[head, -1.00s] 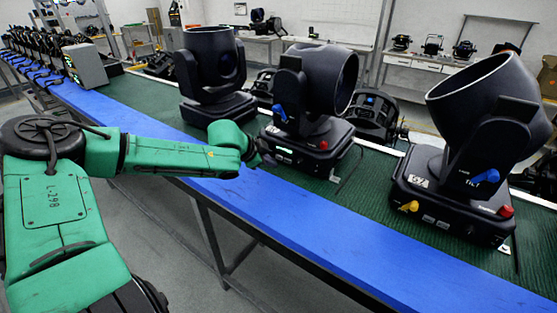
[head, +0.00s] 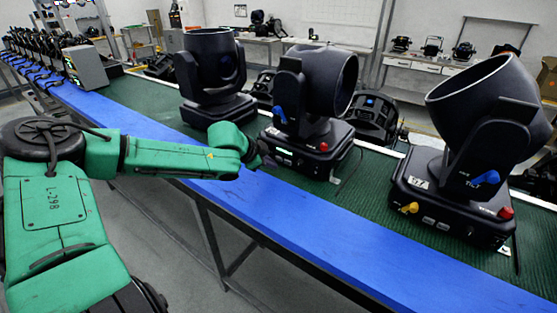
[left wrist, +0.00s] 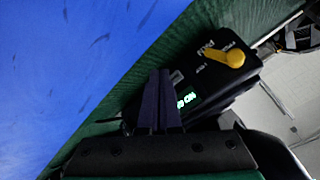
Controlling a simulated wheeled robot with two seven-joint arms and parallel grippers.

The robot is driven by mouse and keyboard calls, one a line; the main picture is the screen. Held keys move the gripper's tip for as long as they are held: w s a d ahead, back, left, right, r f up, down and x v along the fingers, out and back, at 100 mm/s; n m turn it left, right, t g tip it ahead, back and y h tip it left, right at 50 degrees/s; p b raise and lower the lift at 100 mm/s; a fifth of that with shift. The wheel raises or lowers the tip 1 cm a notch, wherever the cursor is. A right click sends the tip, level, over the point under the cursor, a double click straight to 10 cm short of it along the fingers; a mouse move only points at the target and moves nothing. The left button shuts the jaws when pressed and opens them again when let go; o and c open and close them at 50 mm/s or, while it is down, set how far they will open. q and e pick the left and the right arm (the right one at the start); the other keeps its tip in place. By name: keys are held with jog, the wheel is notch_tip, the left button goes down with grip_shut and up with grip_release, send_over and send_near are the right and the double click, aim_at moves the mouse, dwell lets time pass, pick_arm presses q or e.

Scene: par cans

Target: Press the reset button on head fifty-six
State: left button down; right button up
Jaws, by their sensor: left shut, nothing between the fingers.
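Three black moving-head lights stand on a green mat. The middle head (head: 318,85) has a blue lever, a lit green display (head: 284,152) and a red button (head: 323,146). Its number is hidden or too small to read. The right head (head: 480,115) has a label that looks like 57, a yellow lever and a red button (head: 506,212). My left gripper (head: 262,160) is at the front left of the middle head's base. In the left wrist view its shut, empty fingers (left wrist: 160,92) point at a base with a green display (left wrist: 187,100) and a yellow lever (left wrist: 232,55). Contact is unclear.
A third head (head: 210,70) stands left of the middle one. A blue strip (head: 300,220) runs along the bench's front edge and is clear there. A grey box (head: 86,64) and a row of dark fixtures stand at the far left. More lights sit behind.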

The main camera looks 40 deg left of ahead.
dwell(0.7)
pick_arm(q)
jog(key=shift+w, duration=0.45)
jog(key=shift+w+b, duration=0.35)
dwell(0.5)
jog(key=shift+r, duration=0.1)
jog(key=shift+s+r+p, duration=0.1)
jog(key=shift+s+p, duration=0.35)
jog(key=shift+p, duration=0.1)
jog(key=shift+s, duration=0.35)
jog(key=shift+f, duration=0.2)
